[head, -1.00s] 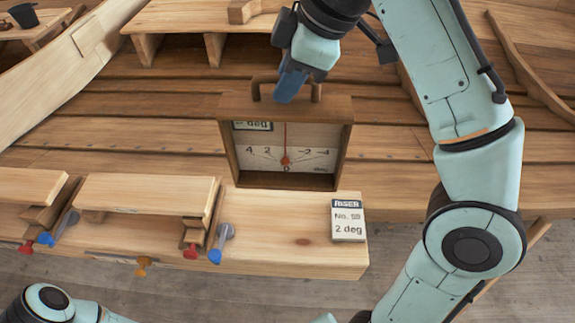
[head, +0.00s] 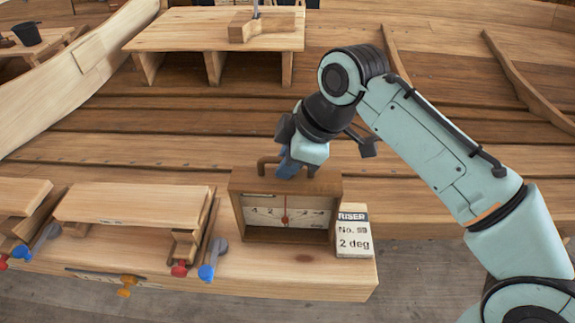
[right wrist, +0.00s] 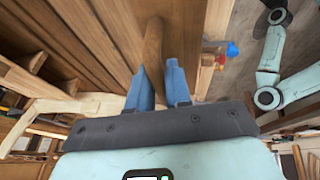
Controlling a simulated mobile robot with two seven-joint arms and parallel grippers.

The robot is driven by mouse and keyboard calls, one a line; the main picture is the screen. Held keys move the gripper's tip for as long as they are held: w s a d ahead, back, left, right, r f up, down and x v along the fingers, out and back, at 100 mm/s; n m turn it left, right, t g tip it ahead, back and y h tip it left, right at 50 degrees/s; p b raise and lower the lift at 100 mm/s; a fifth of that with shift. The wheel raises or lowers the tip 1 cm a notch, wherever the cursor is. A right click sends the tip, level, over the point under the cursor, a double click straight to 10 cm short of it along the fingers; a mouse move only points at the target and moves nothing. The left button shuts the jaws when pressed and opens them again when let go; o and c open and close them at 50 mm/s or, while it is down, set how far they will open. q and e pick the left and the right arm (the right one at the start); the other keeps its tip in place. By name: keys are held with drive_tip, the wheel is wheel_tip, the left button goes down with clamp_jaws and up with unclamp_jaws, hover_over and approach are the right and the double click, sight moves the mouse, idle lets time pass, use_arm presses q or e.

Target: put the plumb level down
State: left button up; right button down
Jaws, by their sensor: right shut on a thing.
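The plumb level is an open-fronted wooden box (head: 236,212) with a pale dial, a red needle near upright and a handle on top. It stands upright at the back of the pale bench plank (head: 290,284), just left of the riser block. I cannot tell if its base touches the plank. My right gripper (head: 288,172) is shut on its handle from above. In the right wrist view the blue fingers (right wrist: 159,88) are on either side of the brown wooden handle (right wrist: 153,45). My left gripper is not in view.
The white-labelled riser block (head: 354,240), marked No. 99, 2 deg, is close at the level's right. A small wooden stand (head: 135,204) and blue (head: 206,273) and red (head: 180,268) clamp knobs lie left. A raised bench (head: 210,32) is behind.

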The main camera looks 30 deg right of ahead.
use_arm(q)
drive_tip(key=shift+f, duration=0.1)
use_arm(e)
drive_tip(key=shift+w+f, duration=0.15)
drive_tip(key=c, duration=1.4)
unclamp_jaws()
drive_tip(key=shift+f, duration=0.1)
drive_tip(key=o, duration=0.3)
drive_tip(key=shift+o, duration=0.2)
drive_tip(key=shift+r, duration=0.25)
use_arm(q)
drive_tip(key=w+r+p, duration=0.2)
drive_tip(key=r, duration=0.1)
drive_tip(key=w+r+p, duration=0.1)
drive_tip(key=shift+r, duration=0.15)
use_arm(e)
drive_tip(key=v, duration=1.2)
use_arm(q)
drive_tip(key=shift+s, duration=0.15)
use_arm(e)
drive_tip(key=shift+f, duration=0.15)
